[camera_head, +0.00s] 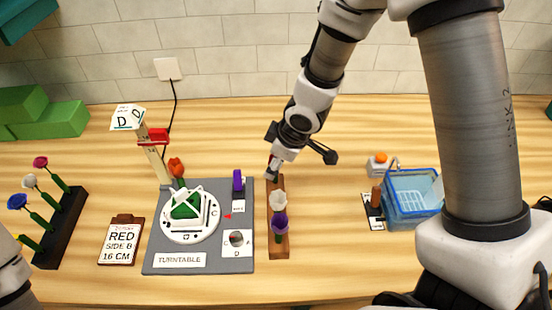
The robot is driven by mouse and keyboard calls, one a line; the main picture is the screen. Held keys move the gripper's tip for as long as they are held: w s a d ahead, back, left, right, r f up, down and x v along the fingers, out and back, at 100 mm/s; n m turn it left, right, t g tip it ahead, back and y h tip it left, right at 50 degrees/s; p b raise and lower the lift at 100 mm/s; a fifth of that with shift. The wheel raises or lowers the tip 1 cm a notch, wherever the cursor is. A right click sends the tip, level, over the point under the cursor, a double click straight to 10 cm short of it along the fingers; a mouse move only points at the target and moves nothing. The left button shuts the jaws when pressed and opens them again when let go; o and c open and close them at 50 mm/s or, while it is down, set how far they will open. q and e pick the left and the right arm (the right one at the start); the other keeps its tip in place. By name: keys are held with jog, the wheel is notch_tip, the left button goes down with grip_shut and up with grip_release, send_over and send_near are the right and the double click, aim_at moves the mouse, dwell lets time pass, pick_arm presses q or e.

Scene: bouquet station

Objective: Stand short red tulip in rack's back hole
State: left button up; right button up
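The wooden rack (278,244) lies lengthwise right of the turntable board, with a white flower (278,198) and a purple flower (280,222) standing in it. My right gripper (271,169) is low over the rack's back end, its fingers pointing down. A small dark red patch shows beside the fingers, too small and covered to name surely as the short red tulip. The rack's back hole is hidden by the gripper. An orange-red tulip (176,167) stands upright behind the turntable (190,237). My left gripper is out of view.
A tall ruler post (157,164) with a red slider (153,136) stands behind the board (160,248). A card (121,243) reads RED, SIDE B, 16 CM. A dark flower rack (62,228) is at left, a blue bin (412,205) at right. The table front is clear.

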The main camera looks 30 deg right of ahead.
dwell(0.4)
jog(key=p+v, duration=0.3)
jog(key=v, duration=0.3)
jog(key=shift+r, duration=0.25)
dwell(0.7)
jog(key=shift+s, duration=0.15)
jog(key=o, duration=0.6)
jog(key=shift+c, duration=0.2)
